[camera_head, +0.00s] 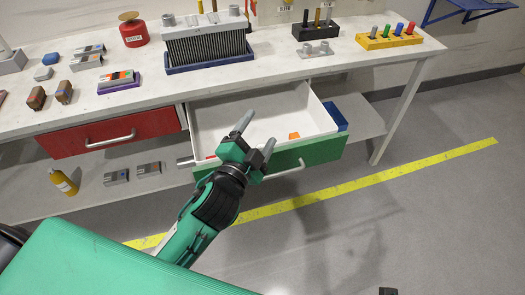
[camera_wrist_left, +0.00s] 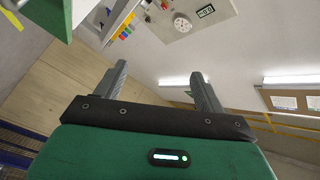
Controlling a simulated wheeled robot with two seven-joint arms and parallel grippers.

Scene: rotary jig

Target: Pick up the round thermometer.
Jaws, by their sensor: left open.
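No round thermometer can be made out for sure in the head view. A small orange piece (camera_head: 294,135) lies in the open green-fronted drawer (camera_head: 318,149), and a bit of red shows near the drawer's left end behind my gripper. My left gripper (camera_head: 258,130) is open and empty over the drawer, its fingers pointing up and away. In the left wrist view the open fingers (camera_wrist_left: 158,70) have nothing between them. A round white dial (camera_wrist_left: 182,22) shows beyond them on a pale panel; I cannot tell whether it is the thermometer.
The white workbench (camera_head: 180,78) holds a finned block (camera_head: 205,48), a red weight (camera_head: 133,33), a yellow peg rack (camera_head: 388,39) and several small blocks. A red drawer (camera_head: 110,135) is shut. A yellow bottle (camera_head: 63,183) stands on the lower shelf. Floor at right is clear.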

